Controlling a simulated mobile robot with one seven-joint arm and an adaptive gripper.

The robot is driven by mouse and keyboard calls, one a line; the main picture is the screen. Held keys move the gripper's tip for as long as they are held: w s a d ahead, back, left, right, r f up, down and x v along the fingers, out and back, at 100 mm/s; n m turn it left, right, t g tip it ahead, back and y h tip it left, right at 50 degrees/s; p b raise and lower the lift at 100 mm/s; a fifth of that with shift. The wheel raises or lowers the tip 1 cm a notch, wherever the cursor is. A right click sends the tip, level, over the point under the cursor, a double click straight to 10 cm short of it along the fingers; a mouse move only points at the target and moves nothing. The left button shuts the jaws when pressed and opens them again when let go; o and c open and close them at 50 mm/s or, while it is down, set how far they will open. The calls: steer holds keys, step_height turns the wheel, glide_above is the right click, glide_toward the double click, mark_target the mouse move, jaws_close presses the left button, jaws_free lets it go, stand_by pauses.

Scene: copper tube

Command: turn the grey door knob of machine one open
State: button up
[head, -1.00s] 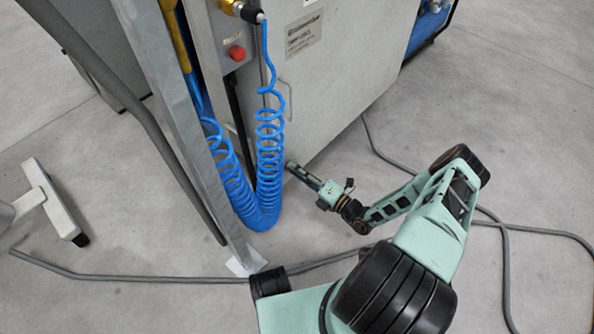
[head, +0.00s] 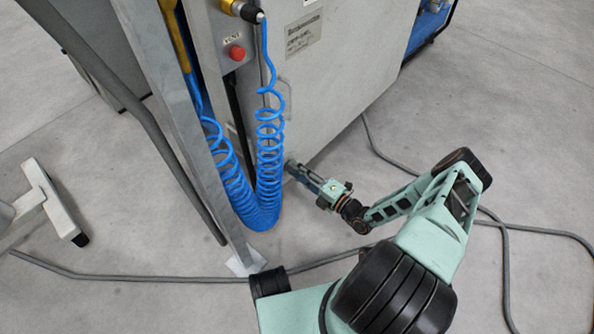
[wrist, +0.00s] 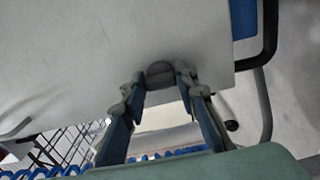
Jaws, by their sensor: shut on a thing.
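The grey door knob (wrist: 160,76) sits on the pale machine panel (wrist: 70,60) in the wrist view, between my two fingertips. My gripper (wrist: 161,82) is shut on the knob, one finger on each side of it. In the head view my gripper (head: 291,167) reaches the lower part of the machine's grey face (head: 335,75). The knob is too small and covered there to make out its turn.
A coiled blue hose (head: 268,150) hangs just left of my gripper, beside a metal post (head: 185,125). A red button (head: 237,53) is higher on the machine. Grey cables (head: 390,160) lie on the floor. Open floor lies to the right.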

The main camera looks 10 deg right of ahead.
steer(key=o, duration=1.2)
steer(key=shift+c, duration=0.2)
steer(key=v, duration=0.7)
steer(key=shift+s, duration=0.2)
